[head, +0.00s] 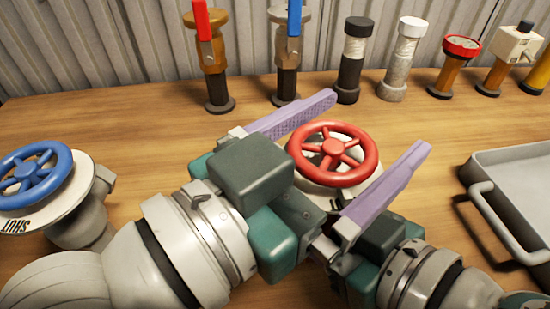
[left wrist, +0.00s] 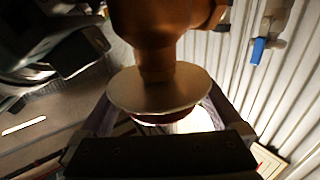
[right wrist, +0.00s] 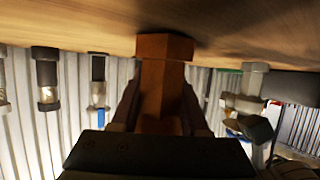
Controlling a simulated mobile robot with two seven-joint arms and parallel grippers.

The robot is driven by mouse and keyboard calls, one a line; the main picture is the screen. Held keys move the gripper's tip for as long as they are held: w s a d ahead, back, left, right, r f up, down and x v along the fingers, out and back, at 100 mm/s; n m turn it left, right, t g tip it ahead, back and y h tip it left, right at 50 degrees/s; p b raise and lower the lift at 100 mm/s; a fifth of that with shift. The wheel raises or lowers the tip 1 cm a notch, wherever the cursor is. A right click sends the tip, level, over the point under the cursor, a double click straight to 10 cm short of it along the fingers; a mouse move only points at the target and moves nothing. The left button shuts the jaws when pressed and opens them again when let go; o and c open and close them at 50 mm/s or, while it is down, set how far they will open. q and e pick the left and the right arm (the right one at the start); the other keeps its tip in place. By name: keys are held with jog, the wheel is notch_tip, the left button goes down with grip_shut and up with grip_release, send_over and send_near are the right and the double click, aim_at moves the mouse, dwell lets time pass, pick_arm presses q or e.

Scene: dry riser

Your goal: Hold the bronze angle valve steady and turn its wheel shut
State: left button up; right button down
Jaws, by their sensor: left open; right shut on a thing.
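The bronze angle valve has a red wheel (head: 333,148) above a pale disc. Its bronze body (left wrist: 155,60) shows in the left wrist view, with the pale disc (left wrist: 158,92) next to it. In the head view the body is hidden below the wheel and my arms. My left gripper (head: 378,122) is open, its purple fingers on either side of the wheel with visible gaps. My right gripper (right wrist: 160,95) is shut on the valve's bronze lower column (right wrist: 163,75), just off the wooden bench. In the head view its fingers are hidden behind my left gripper.
A blue-wheeled valve (head: 32,172) with a lettered plate stands at the left. Several valves and fittings, including a red-levered one (head: 208,55), line the back against the corrugated wall. A grey tray (head: 490,205) with a handle sits at the right. Both arms are close together.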

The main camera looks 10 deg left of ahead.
pick_arm(q)
jog(key=v, duration=1.1)
jog(key=shift+s+a, duration=0.25)
jog(key=shift+s, duration=0.1)
pick_arm(e)
jog(key=shift+c, duration=1.6)
grip_release()
